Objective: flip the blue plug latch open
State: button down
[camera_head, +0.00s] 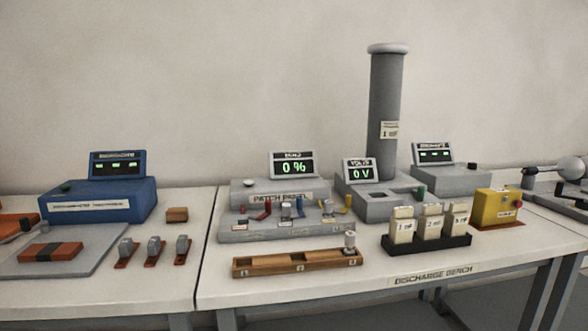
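The grey patch panel (258,236) stands on the bench near the middle of the view, in front of a display box labelled "PATCH PANEL". A small blue latch (299,208) shows on its upper side, beside a grey plug (286,213). The blue latch is too small to tell clearly whether it is open or shut. A red latch (266,208) is to its left and a yellow latch (348,202) to its right. My gripper is not in view.
A wooden tray (290,268) with a metal cylinder (350,241) at its right end lies in front of the panel. A black rack (430,245) of white blocks stands to the right. A tall grey column (385,105) rises behind. A blue instrument (100,202) is at left.

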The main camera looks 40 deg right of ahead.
aim_at(299, 200)
jog(key=i+l+z, duration=0.25)
jog(key=i+l, duration=0.2)
jog(key=i+l+z, duration=0.25)
jog(key=i+l, duration=0.2)
